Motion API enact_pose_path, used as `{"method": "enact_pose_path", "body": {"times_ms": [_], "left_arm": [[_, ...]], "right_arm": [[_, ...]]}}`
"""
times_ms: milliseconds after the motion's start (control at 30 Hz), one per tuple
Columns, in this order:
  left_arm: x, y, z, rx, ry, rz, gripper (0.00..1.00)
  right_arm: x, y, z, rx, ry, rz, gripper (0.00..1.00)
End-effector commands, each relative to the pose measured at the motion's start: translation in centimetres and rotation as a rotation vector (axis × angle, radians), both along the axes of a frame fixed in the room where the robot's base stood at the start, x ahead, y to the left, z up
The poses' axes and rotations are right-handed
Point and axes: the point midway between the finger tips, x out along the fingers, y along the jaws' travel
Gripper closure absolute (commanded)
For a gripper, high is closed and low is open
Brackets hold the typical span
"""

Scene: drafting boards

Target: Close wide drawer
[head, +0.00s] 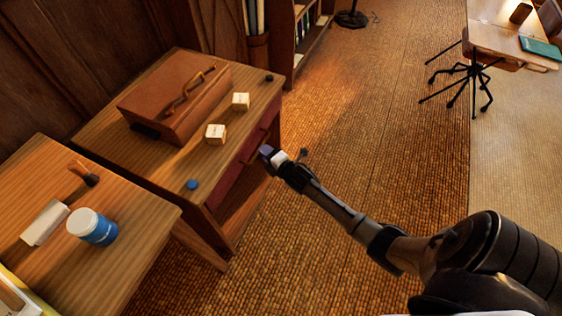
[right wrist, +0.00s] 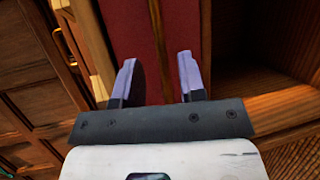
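The wide drawer (head: 232,184) shows as a dark red front under the top of the wooden desk (head: 160,110) in the head view. How far it stands out from the desk is hard to tell. My right gripper (head: 268,153) is at the desk's front side, close to the drawer. In the right wrist view, the two fingers of my right gripper (right wrist: 158,75) are apart with nothing held between them. They point at the red drawer surface (right wrist: 180,25); whether they touch it I cannot tell. My left gripper is not in view.
A brown case (head: 175,100), two small boxes (head: 215,134) and a blue round item (head: 192,184) are on the desk. A nearer table (head: 120,215) holds a blue-and-white jar (head: 92,227).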

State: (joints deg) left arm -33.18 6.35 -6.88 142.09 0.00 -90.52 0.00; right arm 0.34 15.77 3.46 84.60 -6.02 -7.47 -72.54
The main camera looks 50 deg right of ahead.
Motion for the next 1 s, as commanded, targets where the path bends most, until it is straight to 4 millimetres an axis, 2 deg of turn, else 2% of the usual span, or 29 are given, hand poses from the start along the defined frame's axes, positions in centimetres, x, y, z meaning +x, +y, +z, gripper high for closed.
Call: {"method": "enact_pose_path", "body": {"times_ms": [33,200,400,633,1000], "left_arm": [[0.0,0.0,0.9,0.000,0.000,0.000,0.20],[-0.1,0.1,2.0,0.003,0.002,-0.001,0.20],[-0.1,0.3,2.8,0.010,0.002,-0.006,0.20],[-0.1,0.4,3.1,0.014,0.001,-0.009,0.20],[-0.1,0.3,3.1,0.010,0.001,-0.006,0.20]], "right_arm": [[-1.2,0.2,0.5,0.002,0.003,0.001,0.63],[-4.4,0.6,1.0,0.001,0.003,0.000,0.63],[-7.0,1.0,1.3,0.002,0.004,-0.001,0.63],[-8.4,1.1,1.5,0.001,0.003,0.000,0.63],[-8.5,1.1,1.5,0.001,0.003,0.000,0.63]]}}
